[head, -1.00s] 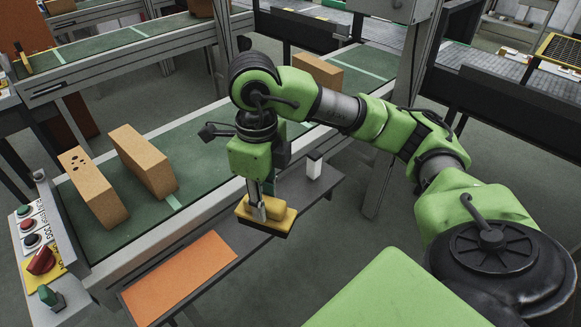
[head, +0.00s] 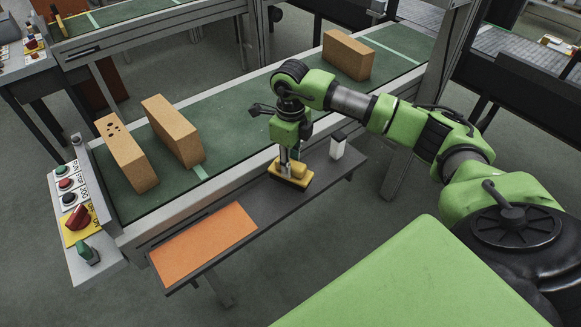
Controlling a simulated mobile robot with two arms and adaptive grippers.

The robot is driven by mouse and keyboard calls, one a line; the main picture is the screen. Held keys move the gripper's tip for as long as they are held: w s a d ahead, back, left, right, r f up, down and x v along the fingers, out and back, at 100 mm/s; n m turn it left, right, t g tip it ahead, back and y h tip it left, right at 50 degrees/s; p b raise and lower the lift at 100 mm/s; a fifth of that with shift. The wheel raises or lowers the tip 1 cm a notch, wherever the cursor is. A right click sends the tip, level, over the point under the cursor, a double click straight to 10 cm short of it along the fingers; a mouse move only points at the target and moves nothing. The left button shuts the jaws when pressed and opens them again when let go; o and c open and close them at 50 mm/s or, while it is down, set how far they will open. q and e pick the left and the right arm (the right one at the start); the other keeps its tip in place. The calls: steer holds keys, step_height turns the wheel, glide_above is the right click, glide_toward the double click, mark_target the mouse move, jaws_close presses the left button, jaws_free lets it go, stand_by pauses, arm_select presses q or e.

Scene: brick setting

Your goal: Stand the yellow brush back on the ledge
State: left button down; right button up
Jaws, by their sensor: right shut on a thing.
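The yellow brush (head: 298,178) has a yellow body with a dark underside. It is level, dark side down, at the narrow dark ledge (head: 252,191) along the conveyor's near side. I cannot tell whether its underside touches the ledge or is just above it. My right gripper (head: 285,165) points down and is shut on the brush from above, its fingers hiding part of the top. My left gripper is not in view.
An orange mat (head: 205,243) lies on the ledge to the left of the brush, and a small white block with a black top (head: 338,148) stands to its right. Several brown bricks (head: 173,130) stand on the green conveyor (head: 235,115). A control panel (head: 72,200) is at the left.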

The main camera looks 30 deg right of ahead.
step_height(320, 180, down, 2)
steer(key=shift+s+p, duration=0.15)
steer(key=shift+p, duration=0.2)
steer(key=shift+f, duration=0.2)
steer(key=shift+f, duration=0.1)
steer(key=o, duration=1)
steer(key=shift+o, duration=0.2)
steer(key=shift+r, duration=0.3)
step_height(320, 180, up, 11)
steer(key=b, duration=0.2)
steer(key=shift+a+f+b, duration=0.1)
steer(key=shift+f+b, duration=0.1)
steer(key=shift+b, duration=0.15)
steer(key=shift+r, duration=0.55)
